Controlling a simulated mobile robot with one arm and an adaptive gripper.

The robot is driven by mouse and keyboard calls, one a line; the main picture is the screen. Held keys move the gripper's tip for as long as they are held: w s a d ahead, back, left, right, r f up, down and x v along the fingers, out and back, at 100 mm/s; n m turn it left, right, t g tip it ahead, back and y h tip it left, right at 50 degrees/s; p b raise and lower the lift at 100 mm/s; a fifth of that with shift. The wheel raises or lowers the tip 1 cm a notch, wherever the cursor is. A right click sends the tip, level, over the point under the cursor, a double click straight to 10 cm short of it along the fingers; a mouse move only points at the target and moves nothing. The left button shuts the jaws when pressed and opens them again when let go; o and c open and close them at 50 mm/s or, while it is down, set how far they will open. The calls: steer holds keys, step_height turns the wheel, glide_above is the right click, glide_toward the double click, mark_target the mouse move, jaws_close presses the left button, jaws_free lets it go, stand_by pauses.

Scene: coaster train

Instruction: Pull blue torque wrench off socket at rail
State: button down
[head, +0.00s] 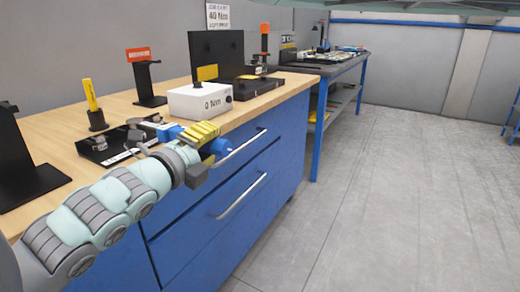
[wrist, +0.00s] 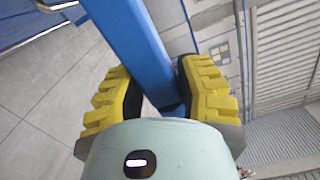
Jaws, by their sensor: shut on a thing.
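The blue torque wrench (head: 218,146) is in my gripper (head: 202,135) in the head view, at the front edge of the wooden workbench. Blue shows on both sides of the yellow fingers. In the wrist view the wrench (wrist: 138,45) is a long blue bar passing between the two yellow finger pads of my gripper (wrist: 157,95). My gripper is shut on it. The socket and the rail cannot be made out, and I cannot tell whether the wrench touches a socket.
A black tray (head: 103,150) with small parts lies to the left. Black stands with orange and yellow labels stand behind. Blue drawers (head: 225,200) with handles are below. Grey floor (head: 390,190) is free at right.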

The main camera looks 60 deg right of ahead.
steer(key=shift+w+r, duration=0.1)
steer(key=shift+w, duration=0.1)
steer(key=shift+w+r, duration=0.1)
steer(key=shift+w, duration=0.2)
steer(key=shift+w+a+b, duration=0.1)
steer(key=shift+w+b, duration=0.5)
steer(key=shift+b, duration=0.2)
steer(key=shift+w+b, duration=0.5)
steer(key=shift+b, duration=0.25)
steer(key=shift+b, duration=0.6)
